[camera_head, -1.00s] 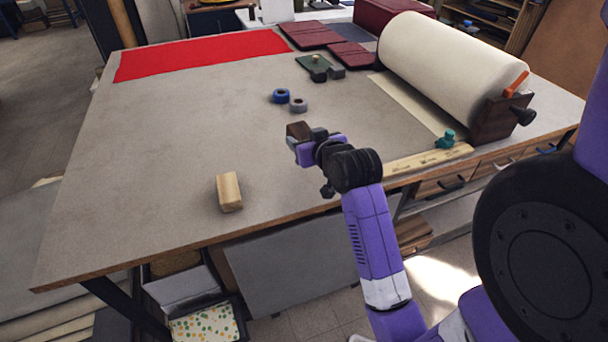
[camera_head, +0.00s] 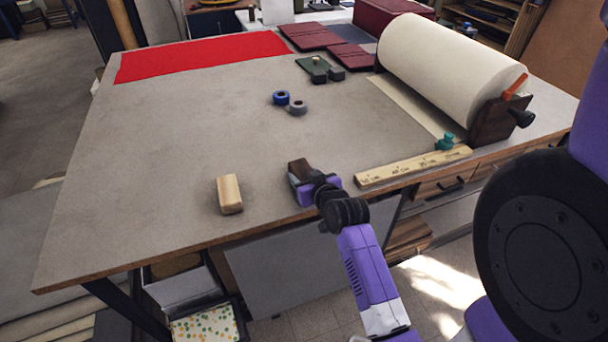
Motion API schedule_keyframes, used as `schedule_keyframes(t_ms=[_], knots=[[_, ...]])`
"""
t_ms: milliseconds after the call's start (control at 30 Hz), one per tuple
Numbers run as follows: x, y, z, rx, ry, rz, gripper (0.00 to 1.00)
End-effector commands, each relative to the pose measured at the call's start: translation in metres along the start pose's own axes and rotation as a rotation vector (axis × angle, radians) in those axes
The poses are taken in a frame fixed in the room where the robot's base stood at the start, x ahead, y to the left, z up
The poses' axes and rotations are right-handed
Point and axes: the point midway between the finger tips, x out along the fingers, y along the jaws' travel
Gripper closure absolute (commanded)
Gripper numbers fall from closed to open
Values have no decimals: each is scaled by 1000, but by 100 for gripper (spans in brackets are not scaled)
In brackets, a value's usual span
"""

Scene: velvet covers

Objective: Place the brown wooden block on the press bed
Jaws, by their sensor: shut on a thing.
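The brown wooden block (camera_head: 299,169) is dark and held in my gripper (camera_head: 308,184), near the front edge of the table. My gripper is shut on it; the fingers partly hide its near end. I cannot tell whether the block touches the tabletop. I cannot say for sure which thing is the press bed; a flat dark grey-blue surface (camera_head: 350,36) lies among dark red boards at the back of the table.
A pale wooden block (camera_head: 229,195) lies left of my gripper. A wooden ruler (camera_head: 413,167) and a large cream roll (camera_head: 445,67) are to the right. Blue and grey rings (camera_head: 297,107), a green piece (camera_head: 318,69) and red cloth (camera_head: 200,54) lie farther back.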

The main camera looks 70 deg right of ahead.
Motion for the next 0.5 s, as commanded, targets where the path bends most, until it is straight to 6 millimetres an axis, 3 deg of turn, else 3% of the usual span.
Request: schedule_keyframes(t_ms=[233, 267, 367, 500], knots=[[2, 0, 4, 0, 1, 0, 96], [2, 0, 4, 0, 0, 1, 48], [1, 0, 3, 1, 0, 1, 29], [1, 0, 3, 0, 0, 1, 28]])
